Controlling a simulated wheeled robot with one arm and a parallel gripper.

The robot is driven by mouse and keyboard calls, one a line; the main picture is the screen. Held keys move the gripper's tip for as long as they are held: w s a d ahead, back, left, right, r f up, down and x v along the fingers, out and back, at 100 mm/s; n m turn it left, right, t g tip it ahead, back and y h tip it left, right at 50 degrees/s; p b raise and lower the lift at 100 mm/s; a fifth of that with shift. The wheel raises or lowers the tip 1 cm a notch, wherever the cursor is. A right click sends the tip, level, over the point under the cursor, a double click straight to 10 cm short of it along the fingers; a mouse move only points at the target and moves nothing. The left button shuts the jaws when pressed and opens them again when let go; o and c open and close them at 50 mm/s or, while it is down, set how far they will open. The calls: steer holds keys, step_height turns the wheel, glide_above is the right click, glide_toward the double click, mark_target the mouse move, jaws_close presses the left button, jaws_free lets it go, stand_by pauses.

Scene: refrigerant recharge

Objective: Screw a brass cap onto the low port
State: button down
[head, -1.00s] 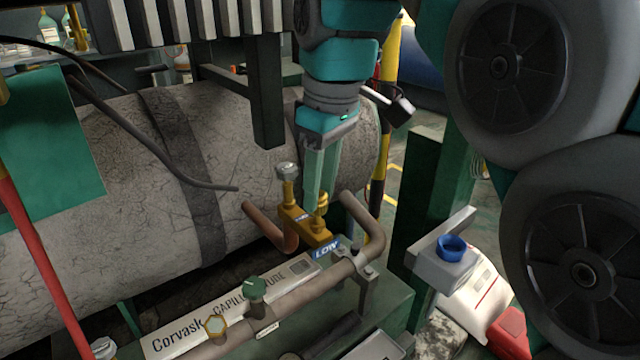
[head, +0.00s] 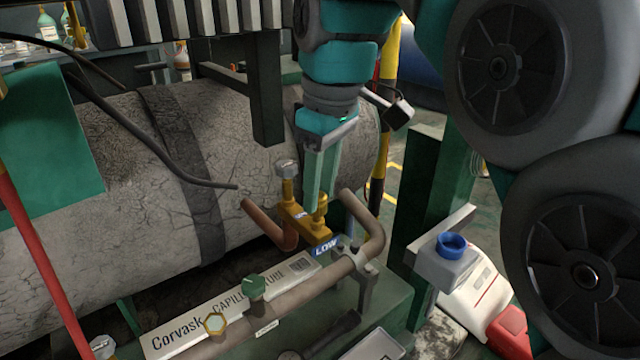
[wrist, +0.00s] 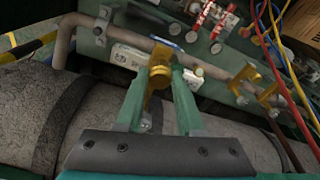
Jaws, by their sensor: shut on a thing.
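The brass manifold (head: 302,222) sits beside the grey tank, with a blue LOW label (head: 326,247) at its near end. My gripper (head: 317,207) points down over that end, its green fingers shut on a brass cap (head: 322,201). The cap stands upright at the low port, mostly hidden by the fingers; I cannot tell how far it is seated. In the wrist view my gripper (wrist: 160,82) has the brass piece (wrist: 158,79) between its two fingertips. The other port, at the far end of the manifold, bears a silver-topped fitting (head: 286,168).
A curved pipe (head: 372,235) runs close in front of the manifold. A dark post (head: 267,90) hangs to the left of my gripper. The grey tank (head: 120,180) lies behind. A green knob (head: 255,287) and a hexagonal brass fitting (head: 215,323) stand near the labelled strip.

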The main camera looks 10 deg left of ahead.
steer(key=shift+f+b, duration=0.3)
steer(key=shift+f, duration=0.4)
stand_by(0.3)
steer(key=shift+r+m+p, duration=0.1)
steer(key=shift+m+p, duration=0.3)
steer(key=shift+m, duration=0.3)
steer(key=shift+m+p, duration=0.3)
steer(key=shift+m, duration=0.8)
steer(key=shift+s, duration=0.1)
steer(key=m+p, duration=0.1)
steer(key=m, duration=0.1)
steer(key=shift+a+m+t, duration=0.1)
steer(key=shift+m+t, duration=0.2)
steer(key=shift+m+p, duration=0.35)
steer(key=shift+m, duration=0.15)
